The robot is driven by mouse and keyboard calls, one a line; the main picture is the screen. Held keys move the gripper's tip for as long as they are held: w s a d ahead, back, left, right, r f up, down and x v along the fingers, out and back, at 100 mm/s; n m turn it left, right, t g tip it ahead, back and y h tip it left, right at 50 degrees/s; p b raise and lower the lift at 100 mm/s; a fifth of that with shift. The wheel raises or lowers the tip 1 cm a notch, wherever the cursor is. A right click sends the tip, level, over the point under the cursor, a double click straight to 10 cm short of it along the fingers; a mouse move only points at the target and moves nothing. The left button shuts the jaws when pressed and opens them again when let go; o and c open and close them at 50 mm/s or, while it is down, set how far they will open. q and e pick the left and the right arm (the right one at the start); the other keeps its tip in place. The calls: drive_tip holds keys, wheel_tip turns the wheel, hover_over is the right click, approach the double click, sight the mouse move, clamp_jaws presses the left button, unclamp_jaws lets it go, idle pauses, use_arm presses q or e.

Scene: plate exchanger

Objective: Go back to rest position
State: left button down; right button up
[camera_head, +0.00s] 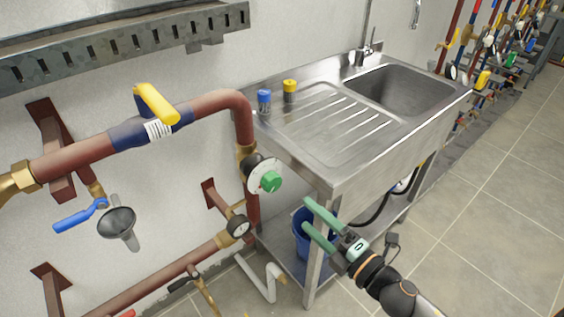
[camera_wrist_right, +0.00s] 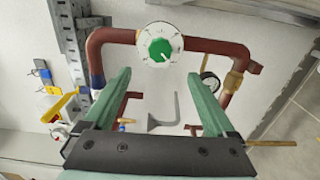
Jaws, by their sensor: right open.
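My right gripper (camera_head: 306,219) has green fingers and is open and empty in the head view. It is in front of the sink's front left leg, to the right of the green knob. In the right wrist view its two green fingers (camera_wrist_right: 163,98) stand wide apart with nothing between them. The green knob on a white dial (camera_head: 268,178) sits on the red-brown pipe (camera_head: 80,152). The knob (camera_wrist_right: 159,49) also shows beyond the fingertips in the wrist view. My left gripper is not in view.
A steel sink unit (camera_head: 340,165) stands against the wall, with a blue bottle (camera_head: 264,101) and a yellow bottle (camera_head: 290,90) on it. A blue bucket (camera_head: 301,237) is below. A yellow valve handle (camera_head: 156,103) tops the pipe. Tiled floor (camera_head: 490,220) at right is clear.

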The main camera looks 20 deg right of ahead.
use_arm(q)
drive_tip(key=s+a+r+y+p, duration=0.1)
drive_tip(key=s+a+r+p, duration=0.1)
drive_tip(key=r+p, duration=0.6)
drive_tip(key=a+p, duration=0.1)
drive_tip(key=p, duration=0.2)
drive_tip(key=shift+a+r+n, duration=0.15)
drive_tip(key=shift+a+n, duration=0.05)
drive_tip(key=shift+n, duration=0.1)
use_arm(e)
drive_tip(key=s+a+f+m+g+h, duration=0.3)
drive_tip(key=s+f+m+g, duration=0.4)
drive_tip(key=m, duration=1.3)
drive_tip(key=s+f, duration=0.4)
drive_tip(key=s, duration=0.2)
drive_tip(key=shift+s+f+g+h, duration=0.15)
drive_tip(key=shift+f+g+h, duration=0.15)
drive_tip(key=shift+h, duration=0.1)
